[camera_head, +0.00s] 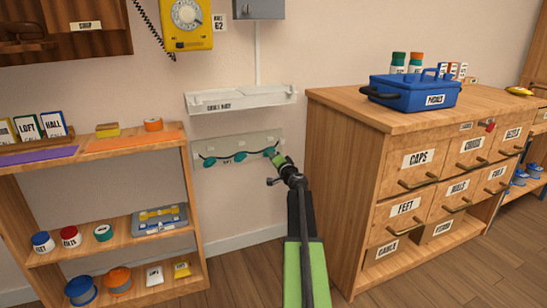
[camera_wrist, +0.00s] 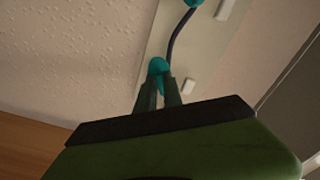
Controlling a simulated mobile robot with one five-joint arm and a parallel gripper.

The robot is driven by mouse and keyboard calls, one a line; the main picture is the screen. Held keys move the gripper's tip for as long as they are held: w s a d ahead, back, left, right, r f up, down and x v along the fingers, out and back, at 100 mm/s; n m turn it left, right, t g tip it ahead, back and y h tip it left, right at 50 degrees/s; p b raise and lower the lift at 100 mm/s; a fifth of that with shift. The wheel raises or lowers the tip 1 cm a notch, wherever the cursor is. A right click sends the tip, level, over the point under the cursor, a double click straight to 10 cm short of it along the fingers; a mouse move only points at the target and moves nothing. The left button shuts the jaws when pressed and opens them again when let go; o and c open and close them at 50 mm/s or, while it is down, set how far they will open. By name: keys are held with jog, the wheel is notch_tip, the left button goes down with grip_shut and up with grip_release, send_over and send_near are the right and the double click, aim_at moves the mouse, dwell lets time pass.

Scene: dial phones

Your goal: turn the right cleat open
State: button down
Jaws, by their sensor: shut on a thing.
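A pale board (camera_head: 202,147) on the wall carries a row of teal cleats with a dark cord along them. The right cleat (camera_head: 269,152) is at the board's right end. My gripper (camera_head: 279,160) is at this cleat, coming from the lower right. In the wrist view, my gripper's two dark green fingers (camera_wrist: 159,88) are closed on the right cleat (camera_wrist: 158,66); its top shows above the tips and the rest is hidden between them. The middle cleat (camera_head: 240,156) and the left cleat (camera_head: 209,161) are clear of my gripper. Whether the right cleat is turned cannot be told.
A white ledge (camera_head: 240,103) sits on the wall just above the board. A wooden drawer cabinet (camera_head: 345,150) stands close on the right, with a blue toolbox (camera_head: 415,88) on top. A wooden shelf unit (camera_head: 130,145) stands on the left. The floor between them is open.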

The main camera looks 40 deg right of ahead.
jog(key=c, duration=1.5)
grip_release()
jog(key=shift+s+d, duration=0.1)
jog(key=v, duration=1.7)
jog(key=shift+s, duration=0.2)
